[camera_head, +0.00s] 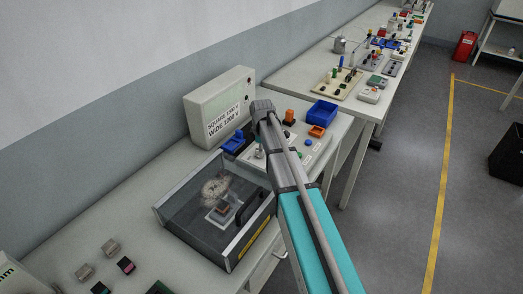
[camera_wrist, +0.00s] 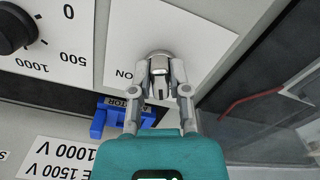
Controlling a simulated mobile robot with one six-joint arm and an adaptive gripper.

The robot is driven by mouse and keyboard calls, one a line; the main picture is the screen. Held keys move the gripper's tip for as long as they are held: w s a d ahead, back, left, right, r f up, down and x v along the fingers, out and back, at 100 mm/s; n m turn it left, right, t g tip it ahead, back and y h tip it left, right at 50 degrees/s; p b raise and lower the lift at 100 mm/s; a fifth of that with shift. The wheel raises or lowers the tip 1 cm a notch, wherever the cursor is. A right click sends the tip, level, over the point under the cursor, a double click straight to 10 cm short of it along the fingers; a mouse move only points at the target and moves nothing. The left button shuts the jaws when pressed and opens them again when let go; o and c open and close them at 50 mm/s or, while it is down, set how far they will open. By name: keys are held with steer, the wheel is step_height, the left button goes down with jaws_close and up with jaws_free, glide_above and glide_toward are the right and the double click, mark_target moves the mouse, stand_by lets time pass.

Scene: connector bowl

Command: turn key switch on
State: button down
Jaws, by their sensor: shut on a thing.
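The key switch (camera_wrist: 160,58) is a round silver metal fitting on a white panel plate, near the top middle of the wrist view. A label reading ON, upside down in this view, is beside it. My gripper (camera_wrist: 160,88) has its two grey fingers closed on the metal key piece at the switch. The fingertips cover part of it, so the key's exact angle is hard to tell. In the head view my arm reaches over the bench and hides the switch.
A black dial (camera_wrist: 14,30) sits left of the switch in the wrist view, and a blue part (camera_wrist: 104,118) lies below. In the head view, a clear-lidded box (camera_head: 180,208), a labelled cream box (camera_head: 218,105) and a blue bin (camera_head: 322,112) surround my arm.

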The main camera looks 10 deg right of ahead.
steer(key=m, duration=0.7)
steer(key=shift+s+a, duration=0.15)
steer(key=shift+s, duration=0.05)
steer(key=m, duration=0.6)
steer(key=shift+a, duration=0.15)
steer(key=shift+m, duration=0.4)
steer(key=c, duration=0.6)
jaws_free()
steer(key=shift+n, duration=0.4)
